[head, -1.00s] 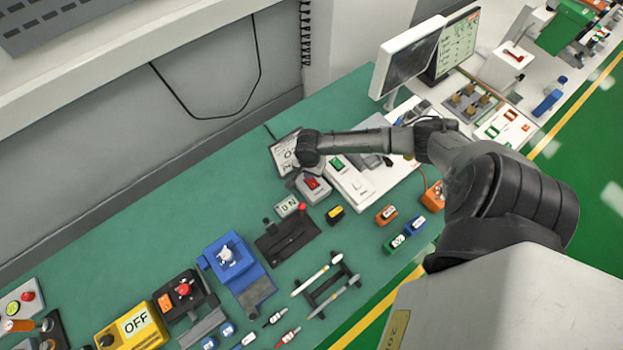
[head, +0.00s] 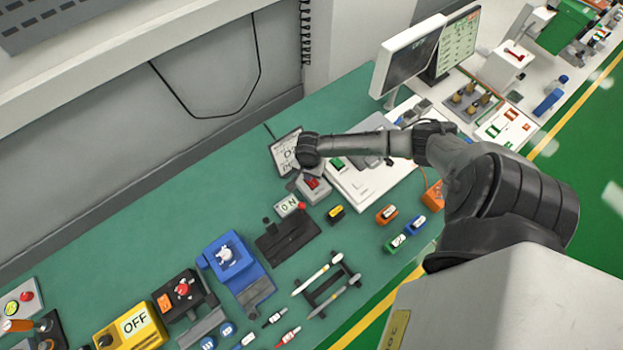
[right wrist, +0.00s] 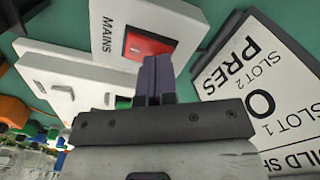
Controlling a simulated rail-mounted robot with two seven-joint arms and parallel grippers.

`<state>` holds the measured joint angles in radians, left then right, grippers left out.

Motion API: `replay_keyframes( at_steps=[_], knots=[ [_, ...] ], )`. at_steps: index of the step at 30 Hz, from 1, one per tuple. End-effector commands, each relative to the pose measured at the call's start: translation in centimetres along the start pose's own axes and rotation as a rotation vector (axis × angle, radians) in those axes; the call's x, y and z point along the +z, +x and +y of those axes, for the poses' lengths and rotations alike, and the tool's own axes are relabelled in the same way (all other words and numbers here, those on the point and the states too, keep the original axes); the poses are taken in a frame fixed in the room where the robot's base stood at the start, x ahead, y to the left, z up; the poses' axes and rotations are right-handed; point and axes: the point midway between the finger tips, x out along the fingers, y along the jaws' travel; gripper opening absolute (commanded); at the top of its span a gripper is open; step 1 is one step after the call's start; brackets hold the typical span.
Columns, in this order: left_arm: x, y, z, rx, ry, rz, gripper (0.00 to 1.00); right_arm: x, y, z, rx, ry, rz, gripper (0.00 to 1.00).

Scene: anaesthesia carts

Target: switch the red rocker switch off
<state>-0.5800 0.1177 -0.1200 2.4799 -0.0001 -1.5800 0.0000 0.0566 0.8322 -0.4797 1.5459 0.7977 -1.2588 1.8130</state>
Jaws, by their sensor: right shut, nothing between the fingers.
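The red rocker switch (right wrist: 148,45) sits in a pale housing (right wrist: 118,18) marked MAINS in the right wrist view. In the head view the red rocker (head: 312,184) shows on a small grey box on the green bench, just below the end of my right arm. My right gripper (right wrist: 155,62) is shut and empty. Its dark fingertips overlap the lower edge of the red rocker in the right wrist view; I cannot tell whether they touch it. The rocker's tilt is not clear. My left gripper is out of view.
A sign (head: 285,152) with black lettering stands close behind the switch box. A white panel (head: 368,185) lies to its right. An ON box (head: 289,206) and a yellow block (head: 335,214) sit in front. Two monitors (head: 405,58) stand further right.

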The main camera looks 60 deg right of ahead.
Motion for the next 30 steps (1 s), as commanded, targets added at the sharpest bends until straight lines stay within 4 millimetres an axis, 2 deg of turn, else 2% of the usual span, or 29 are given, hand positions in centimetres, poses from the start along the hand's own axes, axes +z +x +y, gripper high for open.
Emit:
replay_keyframes(
  at_steps=[20, 30],
  knots=[
    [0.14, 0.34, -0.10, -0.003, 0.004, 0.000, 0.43, 0.01, 1.01, 0.00, 0.000, 0.000, 0.000, 0.00],
    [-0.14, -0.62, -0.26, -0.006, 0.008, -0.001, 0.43, 0.00, 0.21, 0.05, 0.001, 0.001, 0.000, 0.00]
  ],
)
